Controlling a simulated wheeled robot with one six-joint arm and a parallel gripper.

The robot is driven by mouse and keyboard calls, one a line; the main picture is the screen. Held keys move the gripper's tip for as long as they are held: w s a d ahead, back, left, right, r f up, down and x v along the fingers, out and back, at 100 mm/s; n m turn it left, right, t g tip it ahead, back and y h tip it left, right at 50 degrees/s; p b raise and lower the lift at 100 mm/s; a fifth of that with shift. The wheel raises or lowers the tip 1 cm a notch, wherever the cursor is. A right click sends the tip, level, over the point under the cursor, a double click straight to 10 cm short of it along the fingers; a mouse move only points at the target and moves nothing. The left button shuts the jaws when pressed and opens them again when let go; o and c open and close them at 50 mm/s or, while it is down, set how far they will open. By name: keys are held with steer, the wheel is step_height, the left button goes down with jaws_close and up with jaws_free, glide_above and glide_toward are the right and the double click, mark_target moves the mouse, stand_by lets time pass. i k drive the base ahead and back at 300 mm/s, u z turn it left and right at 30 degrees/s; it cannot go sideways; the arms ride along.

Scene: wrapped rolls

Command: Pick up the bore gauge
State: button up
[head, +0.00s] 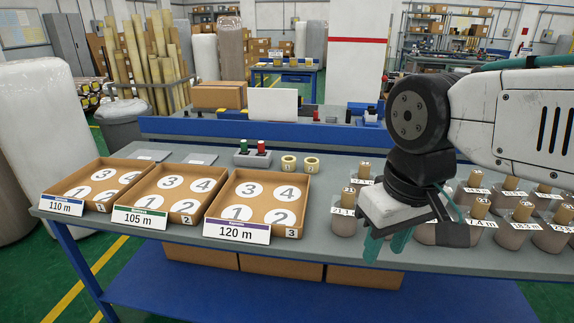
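A grey stand (252,159) on the table behind the trays holds two small upright pieces, one with a green top (243,146) and one with a red top (261,147). They may be the bore gauge, but I cannot tell for certain at this size. My gripper (386,247) hangs at the right, near the table's front edge, pointing down. Its teal fingers are apart, with nothing visible between them. It is well to the right of the grey stand and in front of several wrapped rolls.
Three cardboard trays (260,203) with numbered circles and length labels line the left front. Two tape rolls (289,163) lie right of the stand. Labelled wrapped rolls (513,227) crowd the right side. A blue ledge (230,128) runs behind. The table middle (325,200) is clear.

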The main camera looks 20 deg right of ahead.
mark_target(244, 151)
steer(key=u, duration=0.5)
steer(key=k, duration=1.25)
steer(key=u, duration=0.95)
steer(key=i, duration=2.7)
steer(key=z, duration=1.5)
steer(key=i, duration=0.95)
steer(key=z, duration=0.95)
